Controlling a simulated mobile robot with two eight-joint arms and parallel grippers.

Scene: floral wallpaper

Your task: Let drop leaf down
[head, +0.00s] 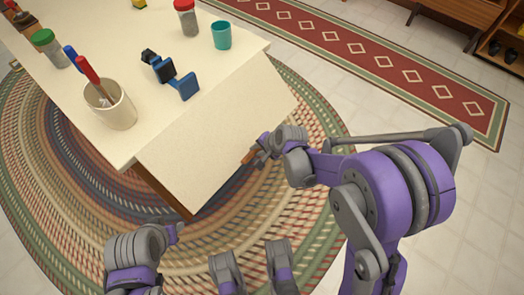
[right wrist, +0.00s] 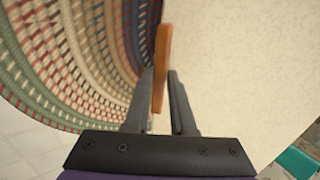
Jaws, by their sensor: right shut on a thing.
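The table's cream drop leaf (head: 218,135) runs along the near side of the tabletop and appears to slope down from it, with a brown edge at its left end. A small orange-brown wooden piece (head: 248,157) shows at the leaf's outer edge. My right gripper (head: 262,148) is at that edge, shut on the wooden piece. In the right wrist view the wooden piece (right wrist: 161,65) stands between the two fingers, beside the pale leaf (right wrist: 235,70). My left gripper (head: 176,232) is low at the left, away from the leaf; its jaw opening is unclear.
On the tabletop (head: 130,50) stand a cream mug (head: 112,107) with a red-handled tool, a blue clamp-like object (head: 175,75), a teal cup (head: 221,35) and several jars. A braided round rug (head: 230,235) lies below. A red runner (head: 360,55) and a wooden bench (head: 465,12) are beyond.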

